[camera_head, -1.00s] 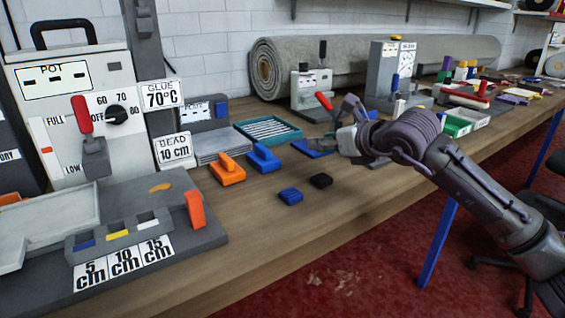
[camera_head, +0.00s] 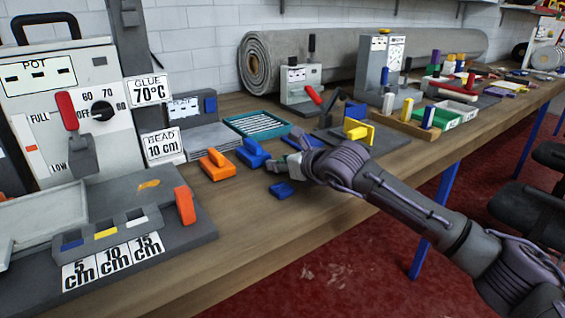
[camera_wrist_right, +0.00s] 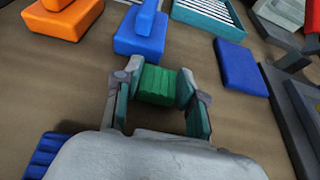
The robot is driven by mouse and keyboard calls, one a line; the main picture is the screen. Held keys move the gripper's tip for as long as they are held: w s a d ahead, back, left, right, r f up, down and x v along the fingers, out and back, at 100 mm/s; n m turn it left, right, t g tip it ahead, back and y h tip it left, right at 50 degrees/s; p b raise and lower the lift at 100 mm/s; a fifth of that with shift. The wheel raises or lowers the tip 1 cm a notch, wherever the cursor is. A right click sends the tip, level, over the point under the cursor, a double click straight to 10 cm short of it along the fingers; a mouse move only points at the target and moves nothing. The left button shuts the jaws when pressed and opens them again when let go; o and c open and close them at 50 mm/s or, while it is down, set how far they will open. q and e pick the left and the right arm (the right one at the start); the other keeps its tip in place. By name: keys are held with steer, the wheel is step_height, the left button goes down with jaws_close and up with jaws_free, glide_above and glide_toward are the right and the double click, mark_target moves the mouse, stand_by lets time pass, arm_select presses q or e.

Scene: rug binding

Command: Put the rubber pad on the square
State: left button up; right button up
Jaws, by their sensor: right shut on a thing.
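My right gripper (camera_head: 282,167) is low over the near part of the bench. In the right wrist view its fingers (camera_wrist_right: 157,100) are shut on a small green ribbed block (camera_wrist_right: 157,84), which looks like the rubber pad. A blue ribbed block (camera_head: 281,190) lies on the bench just in front of the gripper; it also shows in the right wrist view (camera_wrist_right: 45,155), at the lower left. A flat blue slab (camera_wrist_right: 241,66) lies beyond the gripper to the right; I cannot tell if it is the square. My left gripper is out of view.
An orange handled block (camera_head: 217,164) and a blue handled block (camera_head: 252,153) stand beyond the gripper. A teal tray (camera_head: 262,123) is behind them. A yellow piece (camera_head: 359,130) stands on a grey base at right.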

steer(key=o, duration=0.9)
steer(key=shift+o, duration=0.2)
